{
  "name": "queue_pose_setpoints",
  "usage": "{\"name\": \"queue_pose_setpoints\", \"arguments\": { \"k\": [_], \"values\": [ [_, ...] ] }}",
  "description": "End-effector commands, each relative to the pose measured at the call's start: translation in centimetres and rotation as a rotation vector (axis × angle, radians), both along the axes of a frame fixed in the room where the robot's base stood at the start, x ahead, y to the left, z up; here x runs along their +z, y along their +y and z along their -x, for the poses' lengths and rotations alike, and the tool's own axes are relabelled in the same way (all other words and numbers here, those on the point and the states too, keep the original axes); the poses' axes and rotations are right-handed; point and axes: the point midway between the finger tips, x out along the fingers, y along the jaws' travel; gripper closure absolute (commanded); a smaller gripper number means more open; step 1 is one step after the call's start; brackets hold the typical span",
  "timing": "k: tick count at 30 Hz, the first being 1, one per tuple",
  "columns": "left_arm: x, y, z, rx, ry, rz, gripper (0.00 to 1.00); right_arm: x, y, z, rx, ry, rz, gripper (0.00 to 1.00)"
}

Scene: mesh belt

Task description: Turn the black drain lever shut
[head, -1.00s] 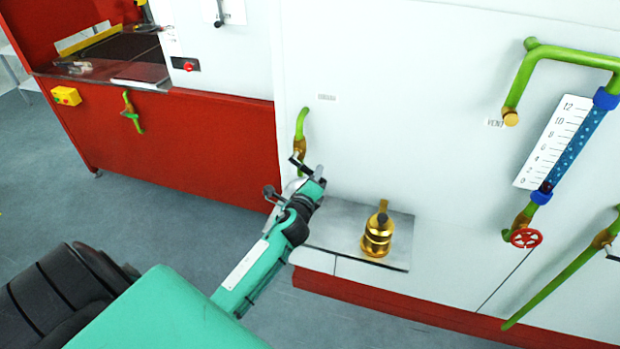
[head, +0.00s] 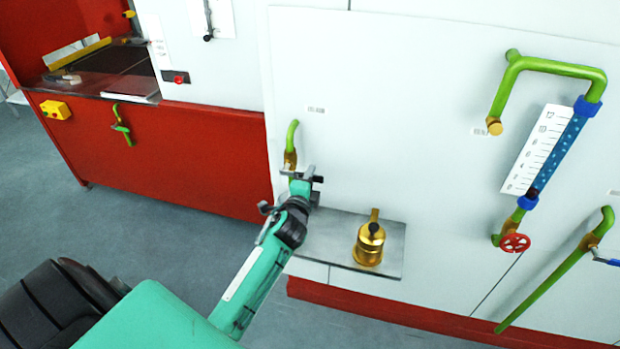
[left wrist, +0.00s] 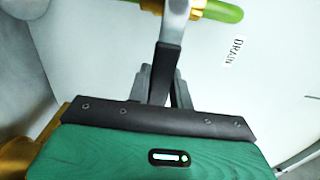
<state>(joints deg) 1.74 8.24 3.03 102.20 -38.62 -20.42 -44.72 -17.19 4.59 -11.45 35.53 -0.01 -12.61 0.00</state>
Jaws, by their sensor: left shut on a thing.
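The drain pipe (head: 292,133) is a short green bend on the white wall with a brass valve (head: 290,160) at its lower end. My left gripper (head: 304,178) is at this valve, just below the pipe. In the left wrist view, the drain lever (left wrist: 165,68) has a silver arm and a black grip. The grip lies between the fingers of my left gripper (left wrist: 161,90), which is shut on it. There, the lever stands roughly crosswise to the green pipe (left wrist: 222,11). My gripper hides part of the lever in the head view. My right gripper is not in view.
A brass pot-like fitting (head: 369,244) stands on a grey shelf (head: 330,240) right of my gripper. A DRAIN label (left wrist: 234,51) is beside the pipe. A sight gauge (head: 555,150) with a red handwheel (head: 514,243) is farther right. A red cabinet (head: 190,155) is at left.

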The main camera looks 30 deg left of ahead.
Motion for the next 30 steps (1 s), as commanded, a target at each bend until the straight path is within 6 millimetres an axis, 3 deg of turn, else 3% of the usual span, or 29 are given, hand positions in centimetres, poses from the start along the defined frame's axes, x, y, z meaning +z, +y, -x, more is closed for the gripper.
{"name": "queue_pose_setpoints", "arguments": {
  "k": [11, 12, 15, 25, 30],
  "values": [
    [0.1, 0.1, 0.0, 0.002, -0.002, 0.003, 1.00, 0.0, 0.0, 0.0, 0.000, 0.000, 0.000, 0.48],
    [0.1, 0.1, 0.0, 0.002, -0.002, 0.003, 0.73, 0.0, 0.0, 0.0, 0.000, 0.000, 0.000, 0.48],
    [0.1, 0.1, 0.0, 0.002, -0.002, 0.002, 0.56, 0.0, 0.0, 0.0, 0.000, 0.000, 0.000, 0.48],
    [-0.1, 0.0, 0.3, 0.000, 0.000, 0.001, 0.56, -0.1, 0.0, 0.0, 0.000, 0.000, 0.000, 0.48],
    [-0.3, -0.5, 2.1, 0.000, 0.001, 0.001, 0.56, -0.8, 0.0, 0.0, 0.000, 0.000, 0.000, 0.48]
  ]
}}
